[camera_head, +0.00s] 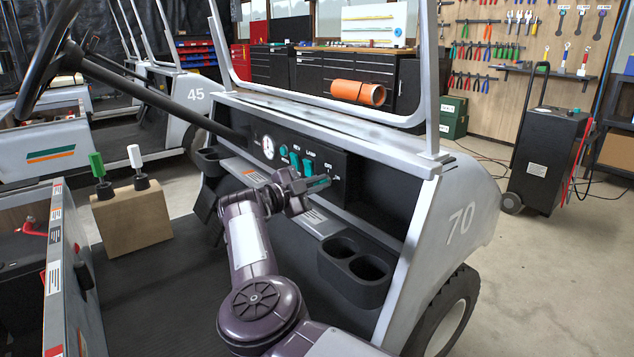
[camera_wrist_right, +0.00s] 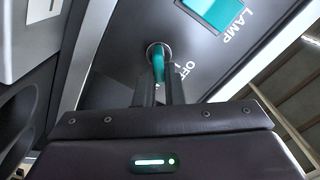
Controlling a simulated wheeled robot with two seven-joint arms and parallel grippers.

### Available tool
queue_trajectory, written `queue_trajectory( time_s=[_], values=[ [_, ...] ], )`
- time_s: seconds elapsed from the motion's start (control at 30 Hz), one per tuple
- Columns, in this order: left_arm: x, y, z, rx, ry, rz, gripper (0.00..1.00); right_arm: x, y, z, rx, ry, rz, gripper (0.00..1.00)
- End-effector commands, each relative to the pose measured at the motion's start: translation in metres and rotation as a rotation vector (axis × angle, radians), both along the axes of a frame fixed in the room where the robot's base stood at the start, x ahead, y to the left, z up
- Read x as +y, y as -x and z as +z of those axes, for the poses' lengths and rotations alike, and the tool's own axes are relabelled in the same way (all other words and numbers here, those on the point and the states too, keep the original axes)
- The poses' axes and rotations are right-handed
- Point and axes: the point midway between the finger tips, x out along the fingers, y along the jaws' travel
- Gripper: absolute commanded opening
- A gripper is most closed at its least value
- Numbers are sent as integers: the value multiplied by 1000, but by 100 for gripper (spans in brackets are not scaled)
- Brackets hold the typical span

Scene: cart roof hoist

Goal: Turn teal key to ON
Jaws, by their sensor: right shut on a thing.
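The teal key (camera_wrist_right: 158,66) sits in a round metal lock on the dark dash panel, with OFF lettering beside it in the right wrist view. In the head view the teal key (camera_head: 318,183) shows at the right end of the switch row. My right gripper (camera_wrist_right: 160,95) has its two fingers on either side of the key and is shut on it. In the head view my right gripper (camera_head: 312,187) is at the dash, partly covering the key. The exact turn angle of the key is hard to tell. My left gripper is not in view.
Teal rocker switches (camera_head: 296,160) and a round gauge (camera_head: 268,147) lie left of the key. One switch, marked LAMP (camera_wrist_right: 215,12), is close above it. A cup holder (camera_head: 356,268) juts out below the dash. The steering wheel (camera_head: 42,60) is at the far left.

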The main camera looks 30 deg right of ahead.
Motion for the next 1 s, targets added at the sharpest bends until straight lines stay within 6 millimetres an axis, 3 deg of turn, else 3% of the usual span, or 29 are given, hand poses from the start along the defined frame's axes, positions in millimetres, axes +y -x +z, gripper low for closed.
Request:
queue_trajectory(
  time_s=[0.33,0.87,0.9,1.0],
  values=[
    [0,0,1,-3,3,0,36,1,1,-3,-127,-13,2,0],
    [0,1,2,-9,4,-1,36,1,1,-4,-147,-14,2,0],
    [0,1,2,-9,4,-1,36,1,1,-4,-147,-14,2,14],
    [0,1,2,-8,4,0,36,1,1,-3,-147,-14,1,27]
  ],
)
